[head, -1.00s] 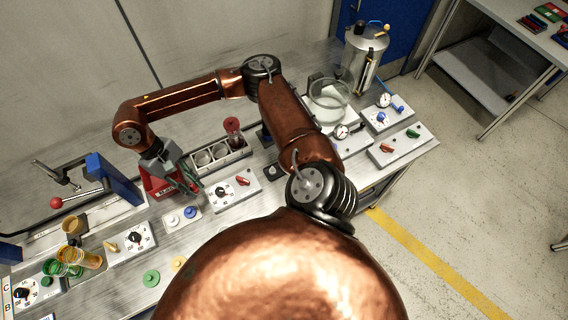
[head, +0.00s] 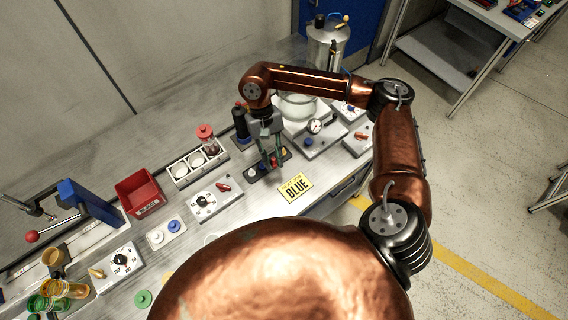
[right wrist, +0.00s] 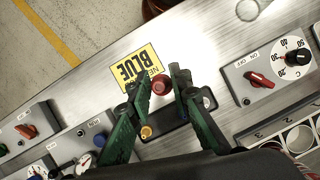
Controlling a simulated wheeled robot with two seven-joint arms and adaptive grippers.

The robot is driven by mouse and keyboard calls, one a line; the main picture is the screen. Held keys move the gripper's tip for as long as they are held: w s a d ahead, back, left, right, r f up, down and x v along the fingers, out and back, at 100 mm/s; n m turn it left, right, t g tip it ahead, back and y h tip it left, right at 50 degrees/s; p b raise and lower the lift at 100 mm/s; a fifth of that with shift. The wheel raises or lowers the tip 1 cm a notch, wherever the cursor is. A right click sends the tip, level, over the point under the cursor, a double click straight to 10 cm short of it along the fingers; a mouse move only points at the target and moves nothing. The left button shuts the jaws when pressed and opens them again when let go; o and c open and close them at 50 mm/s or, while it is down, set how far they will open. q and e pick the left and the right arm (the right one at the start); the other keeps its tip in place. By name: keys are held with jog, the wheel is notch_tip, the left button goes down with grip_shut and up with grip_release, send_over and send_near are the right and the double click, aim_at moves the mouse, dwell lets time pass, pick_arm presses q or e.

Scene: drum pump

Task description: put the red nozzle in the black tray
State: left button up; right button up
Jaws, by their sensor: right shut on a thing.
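The red nozzle (right wrist: 160,83) is between the fingertips of my right gripper (right wrist: 160,88) in the right wrist view. The fingers are shut on it. In the head view my right gripper (head: 273,160) points down over the black tray (head: 258,175), a small dark holder on the bench. The tray also shows behind the fingers in the right wrist view (right wrist: 172,143), with a yellow piece (right wrist: 146,132) at its left end. The fingers hide part of the tray, and I cannot tell whether the nozzle touches it. My left gripper is not in view.
A yellow BLUE card (head: 295,187) lies in front of the tray. A dark bottle (head: 241,120) stands behind it. A cup rack (head: 185,172), switch box (head: 212,199) and red bin (head: 140,190) are to the left. Gauge panels (head: 322,138) are to the right.

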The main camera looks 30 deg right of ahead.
jog(key=m, duration=0.1)
jog(key=s+f+m+y, duration=0.1)
jog(key=m, duration=0.2)
jog(key=shift+s+a+f+y, duration=0.2)
jog(key=shift+f+y, duration=0.1)
jog(key=shift+f, duration=0.05)
jog(key=w+d+f+m+t, duration=0.1)
jog(key=w+f+m+t, duration=0.1)
jog(key=m, duration=0.6)
jog(key=w+d+f+m+t+b, duration=0.1)
jog(key=w+d+f+m+t, duration=0.1)
jog(key=m, duration=0.6)
jog(key=w+d+f+m+t+b, duration=0.1)
jog(key=w+f+m+t, duration=0.3)
jog(key=m, duration=0.4)
jog(key=shift+w+d+f+m, duration=0.15)
jog(key=shift+w+f+m, duration=0.2)
jog(key=shift+w, duration=0.35)
jog(key=shift+w+f, duration=0.3)
jog(key=shift+f, duration=0.05)
jog(key=f, duration=0.3)
jog(key=shift+w+d+f, duration=0.15)
jog(key=shift+w+f, duration=0.05)
jog(key=shift+f, duration=0.1)
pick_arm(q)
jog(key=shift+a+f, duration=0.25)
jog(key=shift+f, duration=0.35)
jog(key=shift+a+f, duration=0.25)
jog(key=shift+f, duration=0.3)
